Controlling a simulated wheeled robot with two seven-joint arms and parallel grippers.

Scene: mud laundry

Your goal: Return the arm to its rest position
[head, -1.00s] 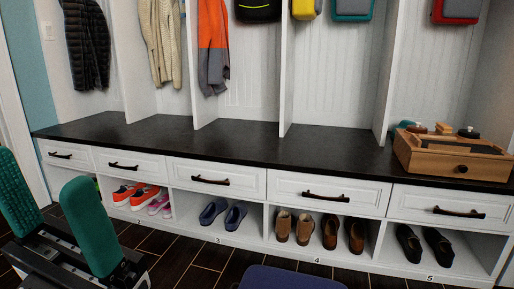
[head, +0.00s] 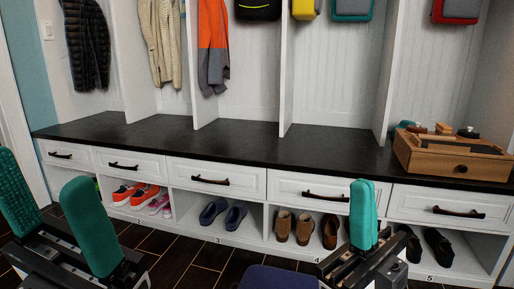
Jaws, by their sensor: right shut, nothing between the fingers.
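My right gripper (head: 363,190) stands at the lower right in front of the bench, its green fingers pointing up and seen close together. It is shut and empty. It hides part of the brown shoes (head: 330,232) and of the cubby divider behind it. My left gripper (head: 43,172) is at the lower left, its two green fingers wide apart. It is open, with nothing between the fingers.
A white bench with a dark top (head: 230,136) crosses the view, with drawers and shoe cubbies below. A wooden box (head: 455,160) sits on its right end. Coats and bags hang above. A purple seat-like thing (head: 275,279) is at the bottom edge. The dark top is otherwise clear.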

